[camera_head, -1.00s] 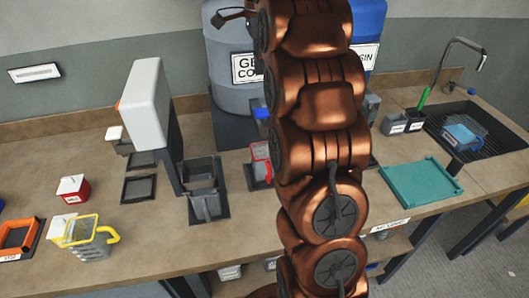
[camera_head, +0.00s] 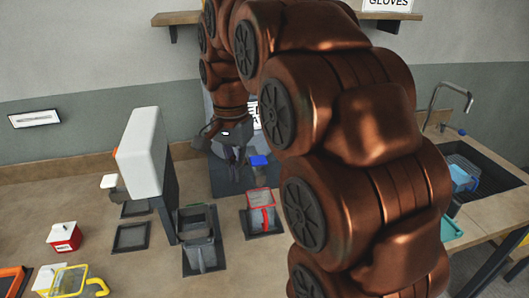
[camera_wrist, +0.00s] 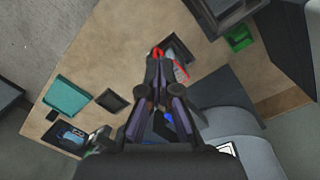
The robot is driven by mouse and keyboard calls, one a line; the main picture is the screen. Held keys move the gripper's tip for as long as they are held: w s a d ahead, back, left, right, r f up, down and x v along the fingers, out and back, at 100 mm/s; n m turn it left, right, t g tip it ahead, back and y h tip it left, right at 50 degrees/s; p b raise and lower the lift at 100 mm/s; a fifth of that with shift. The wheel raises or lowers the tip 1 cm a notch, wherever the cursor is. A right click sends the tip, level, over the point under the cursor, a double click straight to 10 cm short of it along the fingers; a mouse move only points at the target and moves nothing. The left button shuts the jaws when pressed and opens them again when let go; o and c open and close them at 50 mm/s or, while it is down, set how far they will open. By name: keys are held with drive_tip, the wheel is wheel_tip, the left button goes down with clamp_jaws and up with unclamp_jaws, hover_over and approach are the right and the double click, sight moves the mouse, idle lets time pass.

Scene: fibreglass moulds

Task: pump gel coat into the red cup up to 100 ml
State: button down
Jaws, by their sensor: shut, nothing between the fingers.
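The red cup (camera_head: 260,210) is clear with a red rim and handle. It stands on a dark square pad below a blue spout (camera_head: 259,160); its fill level cannot be read. The grey gel coat drum, with its partly visible label (camera_head: 253,116), is mostly hidden behind my arm. My gripper (camera_head: 231,152) points down in front of the drum, left of the spout, shut and empty. In the wrist view the shut fingers (camera_wrist: 159,64) overlap the line to the red cup (camera_wrist: 181,70); the blue spout (camera_wrist: 168,117) shows between the finger links, and the drum (camera_wrist: 240,132) is lower right.
A white-topped stand (camera_head: 143,150) and a grey container (camera_head: 198,240) stand left of the cup. A yellow-rimmed cup (camera_head: 68,281) and a red box (camera_head: 65,238) are further left. The sink (camera_head: 485,170) is at right. A shelf (camera_head: 180,17) hangs above.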

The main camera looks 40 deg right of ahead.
drive_tip(key=s+a+f+n, duration=0.2)
drive_tip(key=s+f+n, duration=0.2)
drive_tip(key=s, duration=0.3)
drive_tip(key=s+a+f+n, duration=0.3)
drive_tip(key=s+f+n, duration=0.1)
drive_tip(key=s, duration=0.3)
drive_tip(key=s+a+f+n+g, duration=0.1)
drive_tip(key=s+a+f+n, duration=0.2)
drive_tip(key=s, duration=0.4)
wheel_tip(320, 180, down, 2)
drive_tip(key=shift+s+a+n, duration=0.15)
drive_tip(key=shift+a+n, duration=0.05)
drive_tip(key=shift+n, duration=0.5)
